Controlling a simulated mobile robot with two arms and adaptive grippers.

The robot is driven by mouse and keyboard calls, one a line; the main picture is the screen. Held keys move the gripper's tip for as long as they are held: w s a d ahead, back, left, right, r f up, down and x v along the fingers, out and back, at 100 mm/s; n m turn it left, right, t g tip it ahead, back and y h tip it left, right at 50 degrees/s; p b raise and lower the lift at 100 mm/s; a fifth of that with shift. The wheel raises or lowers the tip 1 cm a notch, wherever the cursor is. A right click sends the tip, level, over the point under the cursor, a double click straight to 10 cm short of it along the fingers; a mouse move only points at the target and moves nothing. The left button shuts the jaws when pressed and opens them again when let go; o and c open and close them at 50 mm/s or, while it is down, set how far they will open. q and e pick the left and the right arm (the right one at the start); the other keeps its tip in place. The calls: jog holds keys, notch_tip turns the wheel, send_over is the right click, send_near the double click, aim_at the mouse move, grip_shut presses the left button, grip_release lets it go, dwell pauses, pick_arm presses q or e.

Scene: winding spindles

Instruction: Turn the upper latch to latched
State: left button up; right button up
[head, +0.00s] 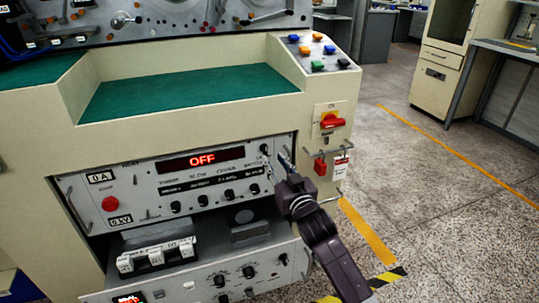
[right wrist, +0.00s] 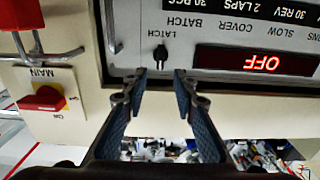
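The upper latch is a small black knob (right wrist: 160,54) on the upper grey panel, under the printed word LATCH, upside down in the right wrist view. Its grip looks roughly upright in that view. In the head view the latch (head: 265,149) is small, near the panel's right end. My right gripper (right wrist: 159,76) is open and empty, its two fingertips apart. The latch shows in line with the gap, just beyond the tips; I cannot tell whether they touch. In the head view the right gripper (head: 284,158) is at the panel's right end. My left gripper is not in view.
A red display (head: 203,159) reads OFF, with several black knobs below. A red main switch (head: 332,122) and a metal bar with a red padlock (head: 320,167) stick out to the right. A lower drawer (head: 215,275) stands pulled out below.

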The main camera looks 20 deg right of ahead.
aim_at(266, 149)
jog(key=w+b, duration=0.1)
jog(key=w, duration=0.4)
jog(key=shift+a+f, duration=0.1)
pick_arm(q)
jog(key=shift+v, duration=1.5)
pick_arm(e)
jog(key=shift+w, duration=0.75)
grip_shut()
